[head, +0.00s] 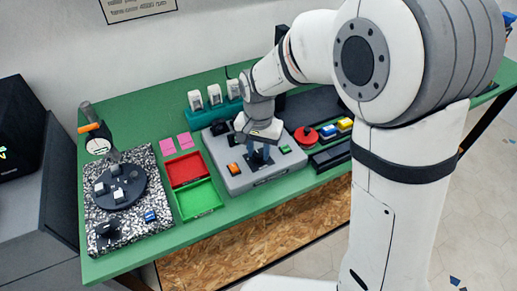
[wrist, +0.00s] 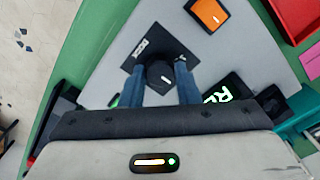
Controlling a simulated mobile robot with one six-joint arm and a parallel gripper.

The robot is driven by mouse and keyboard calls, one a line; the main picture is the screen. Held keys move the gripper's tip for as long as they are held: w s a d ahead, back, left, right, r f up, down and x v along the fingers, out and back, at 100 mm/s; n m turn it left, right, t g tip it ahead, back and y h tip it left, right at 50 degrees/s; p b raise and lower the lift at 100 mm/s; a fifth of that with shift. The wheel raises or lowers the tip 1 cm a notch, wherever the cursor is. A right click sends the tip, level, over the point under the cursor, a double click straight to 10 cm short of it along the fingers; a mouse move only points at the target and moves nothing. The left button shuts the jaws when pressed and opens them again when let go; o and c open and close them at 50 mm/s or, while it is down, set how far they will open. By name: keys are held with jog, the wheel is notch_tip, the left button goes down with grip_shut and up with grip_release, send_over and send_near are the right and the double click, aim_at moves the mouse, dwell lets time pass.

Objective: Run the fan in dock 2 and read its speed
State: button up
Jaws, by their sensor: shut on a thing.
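A grey console (head: 226,181) stands on the green table. My gripper (head: 260,153) reaches down over its front part. In the wrist view my gripper (wrist: 160,76) is shut on a round black knob (wrist: 160,73) with a white mark on top. The knob sits on a black square plate (wrist: 140,50) with a small white label. An orange switch (head: 234,168) is left of my gripper, also in the wrist view (wrist: 208,14). I cannot pick out a fan or a dock number.
A teal rack (head: 203,115) with three white items stands behind the console. A red tray (head: 186,170) and a green tray (head: 200,200) lie to its left. A speckled board (head: 150,225) is farther left. A red round button (head: 305,135) and dark boxes stand at right.

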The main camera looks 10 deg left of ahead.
aim_at(259, 153)
dwell(0.3)
jog(key=o, duration=1)
jog(key=shift+r, duration=0.15)
notch_tip(259, 153, up, 8)
jog(key=shift+f, duration=0.2)
